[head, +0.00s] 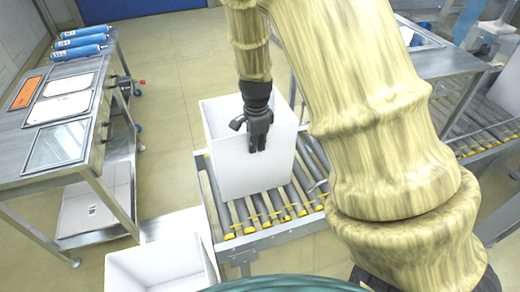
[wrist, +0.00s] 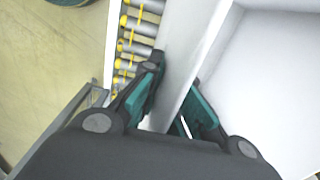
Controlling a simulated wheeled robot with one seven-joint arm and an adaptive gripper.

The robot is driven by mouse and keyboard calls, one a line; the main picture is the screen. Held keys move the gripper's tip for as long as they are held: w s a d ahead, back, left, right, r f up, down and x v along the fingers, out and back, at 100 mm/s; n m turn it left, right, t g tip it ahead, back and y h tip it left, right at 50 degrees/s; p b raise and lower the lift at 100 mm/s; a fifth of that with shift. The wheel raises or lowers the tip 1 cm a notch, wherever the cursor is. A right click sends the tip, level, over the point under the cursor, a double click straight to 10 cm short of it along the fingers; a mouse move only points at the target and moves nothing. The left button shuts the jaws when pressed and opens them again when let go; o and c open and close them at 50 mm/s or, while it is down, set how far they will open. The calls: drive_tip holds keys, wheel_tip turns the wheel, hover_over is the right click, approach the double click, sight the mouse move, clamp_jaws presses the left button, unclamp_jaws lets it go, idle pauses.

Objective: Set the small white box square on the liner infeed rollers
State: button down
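The white box (head: 250,175), open at the top, is on the infeed rollers (head: 290,200). Its bottom looks down on the rollers, though I cannot tell whether it bears fully on them. Its sides look close to in line with the conveyor. My gripper (head: 257,150) points down at the near wall. In the wrist view, my gripper (wrist: 178,85) has one finger on each side of the box wall (wrist: 187,60), and the fingers appear closed on it. The contact faces are partly hidden.
Another open white box (head: 160,268) stands low at the front. A metal table (head: 60,145) with trays and blue cylinders (head: 80,42) stands at left. More rollers (head: 480,125) lie at right, partly behind my arm. Open floor (head: 170,100) lies between table and conveyor.

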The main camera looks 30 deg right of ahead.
sight(257, 156)
drive_tip(key=shift+f+p, duration=0.6)
drive_tip(key=shift+f, duration=2.05)
drive_tip(key=shift+s+f, duration=0.1)
drive_tip(key=c, duration=1.6)
unclamp_jaws()
drive_tip(key=shift+c, duration=0.2)
wheel_tip(257, 156, up, 12)
drive_tip(key=b, duration=0.2)
drive_tip(key=shift+s, duration=0.1)
